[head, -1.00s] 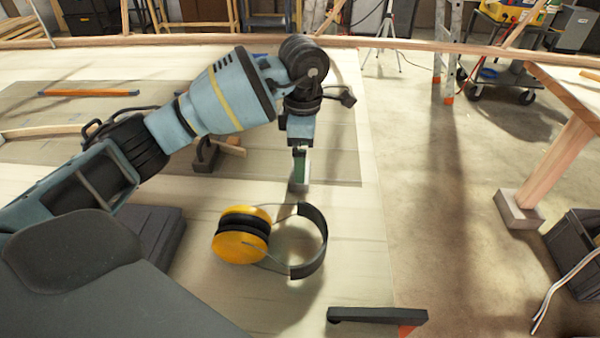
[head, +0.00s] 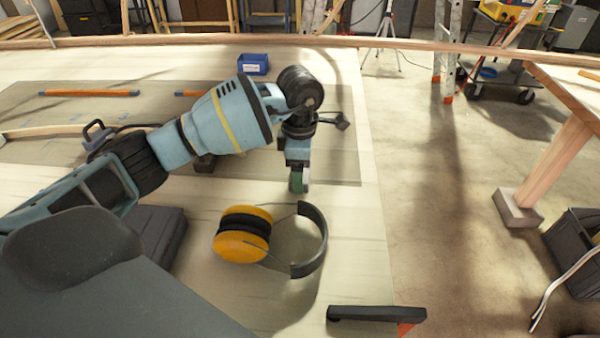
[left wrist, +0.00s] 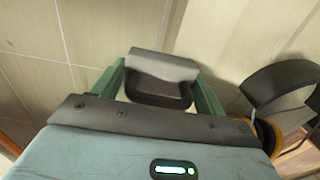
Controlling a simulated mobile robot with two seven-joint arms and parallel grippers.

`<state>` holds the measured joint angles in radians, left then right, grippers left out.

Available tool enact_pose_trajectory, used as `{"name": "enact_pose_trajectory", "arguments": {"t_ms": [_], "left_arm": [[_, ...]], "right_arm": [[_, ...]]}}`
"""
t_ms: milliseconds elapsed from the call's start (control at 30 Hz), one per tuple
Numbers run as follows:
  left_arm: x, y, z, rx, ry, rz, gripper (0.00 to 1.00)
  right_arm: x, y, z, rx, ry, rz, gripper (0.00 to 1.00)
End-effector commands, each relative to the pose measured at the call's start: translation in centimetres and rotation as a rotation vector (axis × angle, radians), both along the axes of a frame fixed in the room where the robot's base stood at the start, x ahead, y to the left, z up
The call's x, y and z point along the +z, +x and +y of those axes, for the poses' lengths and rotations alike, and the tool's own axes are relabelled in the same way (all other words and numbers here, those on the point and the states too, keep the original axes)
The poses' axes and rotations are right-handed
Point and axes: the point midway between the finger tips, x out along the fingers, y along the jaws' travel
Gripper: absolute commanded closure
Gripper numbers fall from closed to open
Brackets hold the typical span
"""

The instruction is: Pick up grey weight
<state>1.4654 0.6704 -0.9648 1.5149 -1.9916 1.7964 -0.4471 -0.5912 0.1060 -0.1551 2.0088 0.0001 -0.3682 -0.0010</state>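The grey weight (left wrist: 160,68) sits between the two green fingers of my left gripper (left wrist: 162,72) in the left wrist view. It has a light grey top and a darker near side. The fingertips are close along both its sides; I cannot tell whether they press on it. In the head view my left gripper (head: 299,183) points down at the pale board floor, and its fingers hide most of the weight. My right gripper is not in view.
Yellow ear defenders (head: 242,234) with a dark headband lie just in front of the gripper. A dark bar with an orange-red end (head: 377,315) lies nearer. A blue bin (head: 253,64) stands behind.

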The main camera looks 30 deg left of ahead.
Motion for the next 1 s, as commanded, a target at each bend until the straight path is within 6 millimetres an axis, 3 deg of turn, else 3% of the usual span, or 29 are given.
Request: {"name": "enact_pose_trajectory", "arguments": {"t_ms": [33, 300, 633, 1000], "left_arm": [[0.0, 0.0, 0.0, 0.000, 0.000, 0.000, 0.45], [0.2, 0.1, 0.0, 0.000, -0.001, -0.004, 0.77], [1.1, 0.1, 0.0, 0.000, -0.001, -0.006, 0.78], [7.1, 0.2, 0.0, 0.000, -0.001, -0.008, 0.78]], "right_arm": [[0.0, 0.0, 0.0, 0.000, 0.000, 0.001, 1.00], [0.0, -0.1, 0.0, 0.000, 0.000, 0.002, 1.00], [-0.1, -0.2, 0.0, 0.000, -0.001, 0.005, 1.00], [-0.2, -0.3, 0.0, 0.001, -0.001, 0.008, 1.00]]}}
